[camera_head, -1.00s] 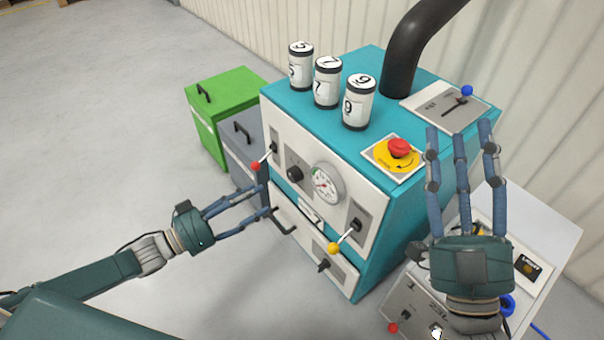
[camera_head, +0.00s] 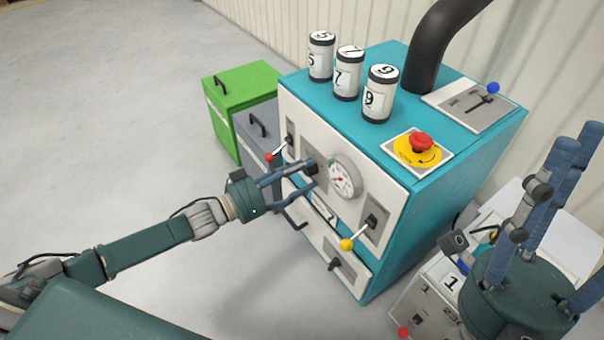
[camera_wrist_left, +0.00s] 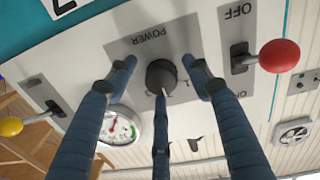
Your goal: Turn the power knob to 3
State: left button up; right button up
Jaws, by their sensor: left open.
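The black power knob (camera_wrist_left: 161,76) sits on a grey plate marked POWER (camera_wrist_left: 150,38) on the machine's white front panel. In the left wrist view the knob lies between the fingers of my left gripper (camera_wrist_left: 160,80), which are open around it; I cannot tell whether they touch it. In the head view my left gripper (camera_head: 312,178) is at the panel, and its fingers partly cover the knob (camera_head: 311,168). The number the knob points to is not readable. My right gripper (camera_head: 575,215) is at the right, fingers pointing up, away from the knob.
The red-tipped lever (camera_head: 270,157) is left of the knob, the gauge (camera_head: 345,176) right of it, and the yellow-tipped lever (camera_head: 347,245) farther right. A drawer handle (camera_head: 292,220) juts out below. Numbered cans (camera_head: 347,75) and a red emergency button (camera_head: 421,142) are on top.

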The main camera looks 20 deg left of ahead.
pick_arm(q)
jog(key=shift+w+d, duration=0.1)
jog(key=c, duration=1.1)
jog(key=shift+f, duration=0.15)
